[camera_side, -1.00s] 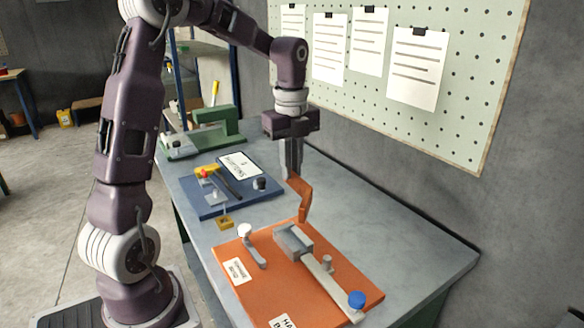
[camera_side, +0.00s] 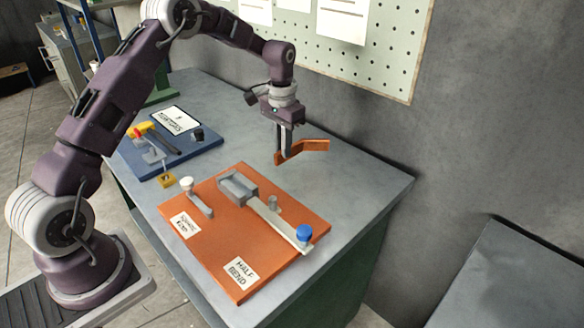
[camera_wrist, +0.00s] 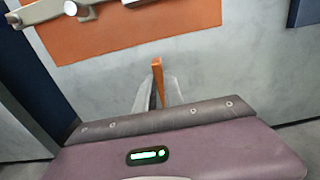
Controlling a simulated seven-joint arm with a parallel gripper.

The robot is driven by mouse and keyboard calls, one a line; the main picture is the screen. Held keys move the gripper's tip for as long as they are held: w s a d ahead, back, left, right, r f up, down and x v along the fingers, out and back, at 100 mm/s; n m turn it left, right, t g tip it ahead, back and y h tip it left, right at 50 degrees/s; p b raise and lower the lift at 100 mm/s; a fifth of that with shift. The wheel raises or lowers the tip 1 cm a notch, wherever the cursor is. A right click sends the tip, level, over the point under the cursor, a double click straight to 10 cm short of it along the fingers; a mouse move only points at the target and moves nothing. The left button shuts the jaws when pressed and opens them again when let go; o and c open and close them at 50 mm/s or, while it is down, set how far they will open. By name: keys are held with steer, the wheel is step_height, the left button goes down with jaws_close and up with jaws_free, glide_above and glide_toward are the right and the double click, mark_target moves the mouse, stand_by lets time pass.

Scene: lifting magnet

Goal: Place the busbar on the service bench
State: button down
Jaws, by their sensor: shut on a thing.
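The busbar is a copper-orange bent strip (camera_side: 305,149), held above the grey work bench (camera_side: 365,185) on the wall side of the orange board. My gripper (camera_side: 284,150) points down and is shut on one end of it; the rest sticks out to the right in the side view. In the wrist view the busbar (camera_wrist: 157,72) shows as a narrow orange strip between the two fingers (camera_wrist: 158,98). I cannot tell its exact height above the bench. Another grey flat surface (camera_side: 520,270) stands at the lower right; the pictures do not label either as the service bench.
The orange board (camera_side: 205,245) carries a grey clamp bar with a blue knob (camera_side: 304,233) and a white-topped lever (camera_side: 187,184). A blue mat (camera_side: 185,151) with a yellow-and-red tool lies to the left. A gap separates the bench from the right-hand surface. The pegboard wall is behind.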

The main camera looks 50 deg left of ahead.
mark_target(283, 162)
step_height(283, 162, down, 6)
steer(key=shift+r, duration=0.15)
steer(key=c, duration=1.5)
jaws_free()
steer(key=shift+o, duration=0.2)
